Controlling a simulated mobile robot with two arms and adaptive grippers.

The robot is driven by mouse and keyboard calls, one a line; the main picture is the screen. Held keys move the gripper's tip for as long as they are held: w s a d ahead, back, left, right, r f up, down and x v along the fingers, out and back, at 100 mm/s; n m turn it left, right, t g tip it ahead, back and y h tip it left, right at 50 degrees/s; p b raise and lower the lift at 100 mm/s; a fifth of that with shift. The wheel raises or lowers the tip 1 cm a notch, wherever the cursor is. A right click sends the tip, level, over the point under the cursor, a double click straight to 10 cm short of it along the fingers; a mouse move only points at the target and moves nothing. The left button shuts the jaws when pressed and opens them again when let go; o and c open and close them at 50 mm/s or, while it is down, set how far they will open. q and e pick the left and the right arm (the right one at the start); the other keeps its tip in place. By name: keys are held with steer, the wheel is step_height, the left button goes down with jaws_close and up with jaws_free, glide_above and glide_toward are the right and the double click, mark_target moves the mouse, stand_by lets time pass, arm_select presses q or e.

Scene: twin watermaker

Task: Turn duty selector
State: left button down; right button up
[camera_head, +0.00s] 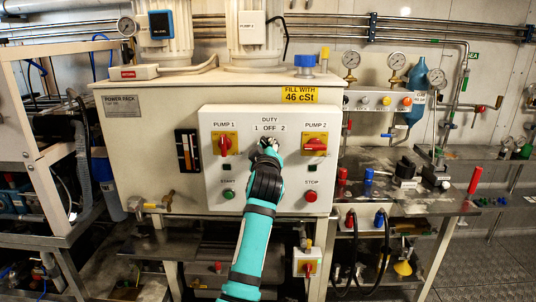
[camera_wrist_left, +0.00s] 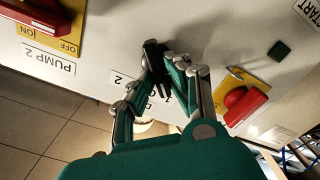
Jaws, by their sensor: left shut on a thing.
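The duty selector sits under the "DUTY 1 OFF 2" label (camera_head: 269,128) in the middle of the pale control panel (camera_head: 262,190). My left gripper (camera_head: 268,147) reaches up to it from below and covers it in the head view. In the left wrist view the selector's black knob (camera_wrist_left: 156,55) shows between the fingertips of the left gripper (camera_wrist_left: 170,66), which is shut on it. The position the knob points to is hard to tell, as the fingers hide part of the label. My right gripper is not in view.
Red rotary switches for pump 1 (camera_head: 225,145) and pump 2 (camera_head: 315,145) flank the selector. A green start button (camera_head: 229,194) and a red stop button (camera_head: 310,195) sit lower. Right of the cabinet stands a workbench (camera_head: 410,200) with several fittings.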

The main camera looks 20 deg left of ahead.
arm_select(q)
steer(key=shift+f+n, duration=0.1)
steer(key=shift+n, duration=0.3)
steer(key=c, duration=1.3)
jaws_free()
step_height(320, 180, up, 10)
steer(key=shift+f, duration=0.1)
